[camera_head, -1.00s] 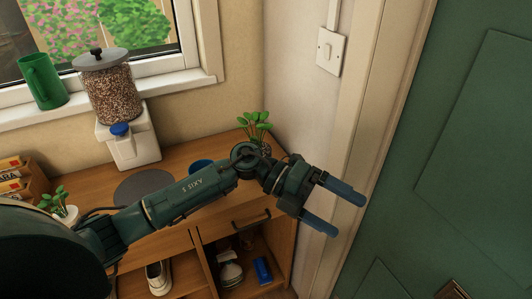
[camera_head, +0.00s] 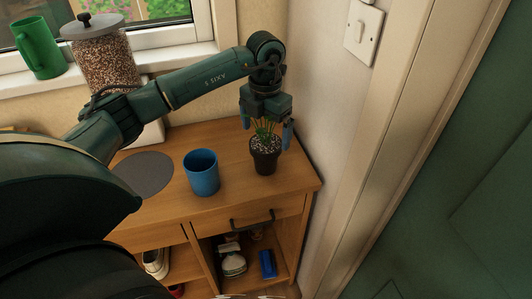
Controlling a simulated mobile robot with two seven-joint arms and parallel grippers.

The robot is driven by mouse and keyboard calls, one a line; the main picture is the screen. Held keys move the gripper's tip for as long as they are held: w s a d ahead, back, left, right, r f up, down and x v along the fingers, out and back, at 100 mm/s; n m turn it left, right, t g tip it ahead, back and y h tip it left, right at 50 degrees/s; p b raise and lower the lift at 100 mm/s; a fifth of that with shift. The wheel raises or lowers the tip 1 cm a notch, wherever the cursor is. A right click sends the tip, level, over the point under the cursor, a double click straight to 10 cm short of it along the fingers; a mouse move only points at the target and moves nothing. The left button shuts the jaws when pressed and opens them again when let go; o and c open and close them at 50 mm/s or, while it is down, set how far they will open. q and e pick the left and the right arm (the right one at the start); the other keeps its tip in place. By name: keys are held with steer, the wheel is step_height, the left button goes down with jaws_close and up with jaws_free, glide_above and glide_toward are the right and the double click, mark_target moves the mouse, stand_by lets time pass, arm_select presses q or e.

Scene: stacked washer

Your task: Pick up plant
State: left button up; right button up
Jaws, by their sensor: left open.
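The plant (camera_head: 265,158) stands upright in a small dark pot on the right end of the wooden cabinet top, near the wall. Its green leaves are partly hidden by my left gripper (camera_head: 267,132). The gripper points down over the plant, with its blue fingers apart on either side of the leaves, above the pot. Whether the fingers touch the leaves I cannot tell. My right gripper is not in view.
A blue cup (camera_head: 201,172) stands left of the plant, beside a round grey mat (camera_head: 143,174). A coffee bean dispenser (camera_head: 103,58) and a green mug (camera_head: 38,46) are by the window. The wooden cabinet (camera_head: 225,205) has open shelves with shoes. A green door (camera_head: 470,220) is at the right.

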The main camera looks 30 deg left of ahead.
mark_target(266, 143)
arm_select(q)
steer(key=shift+s+d+f+p, duration=0.1)
steer(key=shift+f+p, duration=0.1)
steer(key=shift+f, duration=1.3)
steer(key=shift+s+d+f+p, duration=0.1)
steer(key=shift+f+p, duration=0.05)
steer(key=shift+f, duration=1.3)
steer(key=shift+c, duration=0.6)
steer(key=shift+r, duration=0.1)
steer(key=c, duration=1.1)
